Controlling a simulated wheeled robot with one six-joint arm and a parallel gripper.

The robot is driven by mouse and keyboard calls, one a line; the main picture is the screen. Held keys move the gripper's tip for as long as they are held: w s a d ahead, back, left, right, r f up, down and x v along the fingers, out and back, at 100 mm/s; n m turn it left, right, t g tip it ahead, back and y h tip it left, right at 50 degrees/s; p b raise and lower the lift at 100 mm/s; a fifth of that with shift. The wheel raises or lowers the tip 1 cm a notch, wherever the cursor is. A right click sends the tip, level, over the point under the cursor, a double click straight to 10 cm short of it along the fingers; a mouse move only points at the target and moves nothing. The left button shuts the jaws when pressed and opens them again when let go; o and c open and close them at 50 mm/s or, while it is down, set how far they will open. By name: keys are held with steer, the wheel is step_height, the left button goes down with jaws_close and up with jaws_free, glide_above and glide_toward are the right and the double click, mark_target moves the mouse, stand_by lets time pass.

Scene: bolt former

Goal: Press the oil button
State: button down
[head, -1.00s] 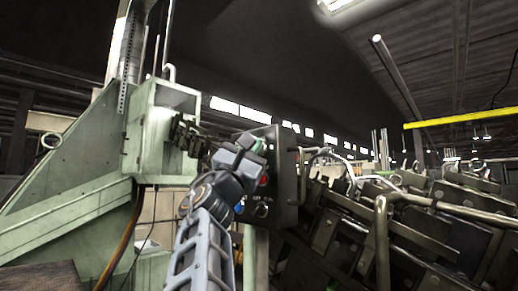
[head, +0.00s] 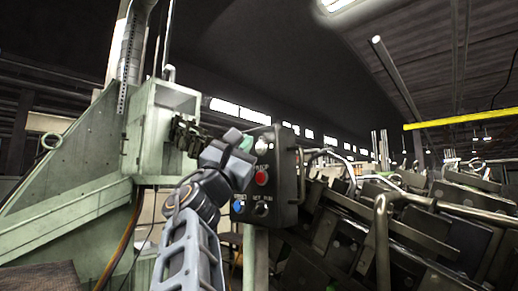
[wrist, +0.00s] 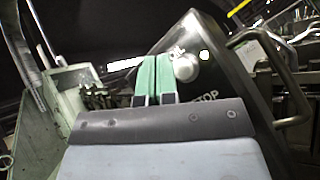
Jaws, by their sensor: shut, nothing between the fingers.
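A dark control box (head: 285,175) stands on a post in the middle of the head view. Its face has a pale round button (head: 262,146) at the top, a red button (head: 262,178) below it, a blue button (head: 239,207) at lower left and a selector knob (head: 261,210). In the wrist view the pale button (wrist: 186,67) is just right of my fingertips; small lettering above it is too blurred to read. My gripper (head: 247,143), with green fingers, is shut and empty, left of the pale button. It shows in the wrist view (wrist: 153,78); contact is not visible.
A bent handle (wrist: 280,85) sticks out from the box's right side. A pale green machine frame (head: 90,180) stands at the left. Dark machinery with pipes (head: 400,220) fills the right.

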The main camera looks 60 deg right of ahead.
steer(key=shift+w+a, duration=0.3)
steer(key=shift+a, duration=0.7)
steer(key=shift+w+a, duration=0.3)
steer(key=shift+a, duration=0.65)
